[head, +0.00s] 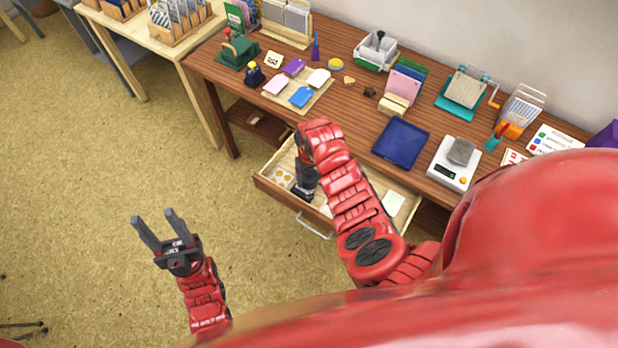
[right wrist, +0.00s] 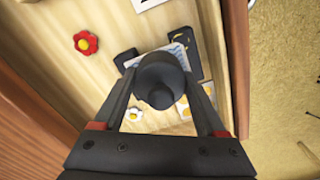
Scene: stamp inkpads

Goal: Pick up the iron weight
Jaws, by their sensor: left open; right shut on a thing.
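The iron weight (right wrist: 160,82) is a dark, rounded piece with a knob on top, seen from above in the right wrist view. My right gripper (right wrist: 158,74) is shut on it, one finger on each side, over the open drawer (head: 322,228). In the head view my right gripper (head: 306,180) reaches down into the drawer, and its arm hides part of the drawer. I cannot tell whether the weight touches the drawer's floor. My left gripper (head: 157,217) is open and empty, over the floor left of the drawer.
The drawer also holds a red flower (right wrist: 86,43), black pieces and a blue-striped piece near the weight. The desk above carries a blue tray (head: 400,143), a scale (head: 453,170) with a grey lump, and coloured tags.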

